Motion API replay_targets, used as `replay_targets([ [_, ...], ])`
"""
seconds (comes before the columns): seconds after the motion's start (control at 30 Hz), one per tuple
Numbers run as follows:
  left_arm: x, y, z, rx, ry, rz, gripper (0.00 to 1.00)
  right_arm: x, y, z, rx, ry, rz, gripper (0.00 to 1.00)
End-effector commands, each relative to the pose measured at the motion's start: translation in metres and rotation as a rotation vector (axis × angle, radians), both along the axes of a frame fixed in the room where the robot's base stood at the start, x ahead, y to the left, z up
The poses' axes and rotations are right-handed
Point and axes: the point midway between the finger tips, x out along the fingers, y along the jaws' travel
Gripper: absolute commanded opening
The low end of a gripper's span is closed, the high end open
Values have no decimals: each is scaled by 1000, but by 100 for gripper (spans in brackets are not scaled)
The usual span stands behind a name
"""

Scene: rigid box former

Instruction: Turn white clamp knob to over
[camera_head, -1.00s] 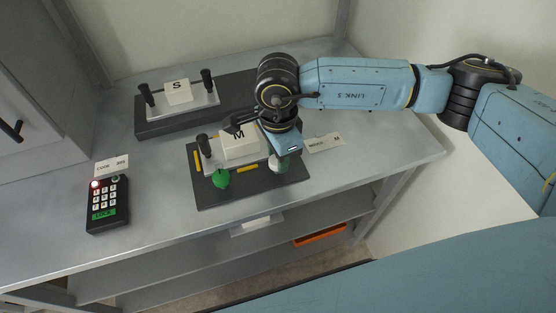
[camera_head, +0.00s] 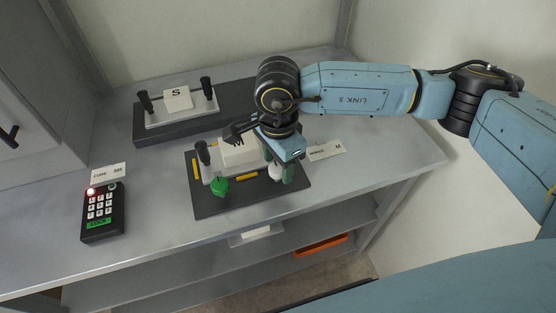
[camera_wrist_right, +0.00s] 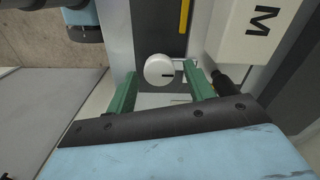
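The white clamp knob (camera_head: 275,172) stands at the front right of the dark fixture base (camera_head: 240,198). A green knob (camera_head: 219,187) sits at the front left of the base. My left gripper is not in view.
A white block marked M (camera_wrist_right: 255,28) sits on the fixture beside the right finger; the wrist partly hides it in the head view. A second fixture with block S (camera_head: 178,98) stands behind. A keypad (camera_head: 103,212) lies left. The front counter is clear.

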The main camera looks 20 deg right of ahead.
Motion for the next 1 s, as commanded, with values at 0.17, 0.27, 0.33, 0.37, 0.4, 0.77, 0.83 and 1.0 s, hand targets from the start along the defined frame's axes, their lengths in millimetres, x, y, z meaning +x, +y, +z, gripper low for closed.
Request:
replay_targets([
  [0.17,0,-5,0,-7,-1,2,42,0,0,-1,-1,1,0,55],
  [0.27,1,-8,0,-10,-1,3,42,0,0,-1,-2,2,0,55],
  [0.33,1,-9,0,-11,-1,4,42,0,0,2,-1,1,0,55],
  [0.37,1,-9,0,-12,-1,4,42,0,0,4,-1,1,0,55],
  [0.4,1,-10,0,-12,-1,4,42,0,0,8,-1,0,0,55],
  [0.77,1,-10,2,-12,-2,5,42,0,0,84,0,-3,1,55],
  [0.83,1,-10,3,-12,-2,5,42,0,0,98,1,-3,1,55],
  [1.0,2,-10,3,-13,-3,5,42,0,0,123,-1,-1,0,55],
])
